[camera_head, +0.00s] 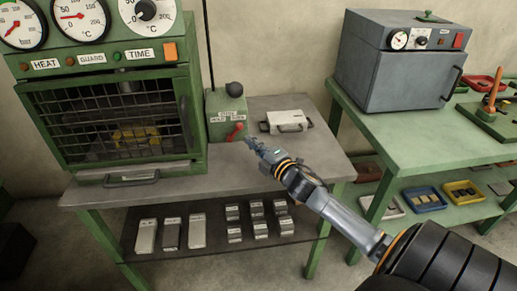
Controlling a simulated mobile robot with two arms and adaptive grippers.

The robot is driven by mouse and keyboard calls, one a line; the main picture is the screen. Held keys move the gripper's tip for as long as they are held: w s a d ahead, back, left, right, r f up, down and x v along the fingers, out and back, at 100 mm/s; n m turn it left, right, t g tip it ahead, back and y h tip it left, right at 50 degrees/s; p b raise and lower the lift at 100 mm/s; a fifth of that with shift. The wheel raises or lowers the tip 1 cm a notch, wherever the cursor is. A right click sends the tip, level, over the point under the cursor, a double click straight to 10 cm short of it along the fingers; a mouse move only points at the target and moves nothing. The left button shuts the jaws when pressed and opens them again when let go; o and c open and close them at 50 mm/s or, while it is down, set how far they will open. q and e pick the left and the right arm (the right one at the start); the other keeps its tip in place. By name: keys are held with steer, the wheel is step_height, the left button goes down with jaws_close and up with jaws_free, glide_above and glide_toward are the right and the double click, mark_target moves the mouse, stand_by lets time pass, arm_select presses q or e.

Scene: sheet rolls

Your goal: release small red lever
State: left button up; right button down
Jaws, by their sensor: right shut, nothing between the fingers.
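The small red lever (235,132) sits on the front of a green control box (226,113), beside the machine with the wire guard. A white label is on the box above the lever. My right gripper (250,142) is shut and empty. Its tip is just to the right of the lever and slightly lower in the picture. A small gap shows between them, though depth is hard to judge. My left gripper is not in view.
The green machine (107,67) with gauges and a wire guard stands left. A light metal piece with a handle (287,121) lies right of the box. A grey oven (398,65) stands on the green table (430,137). Metal blocks lie on the lower shelf.

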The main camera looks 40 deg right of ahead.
steer(key=shift+s+a, duration=0.15)
steer(key=shift+s, duration=1.8)
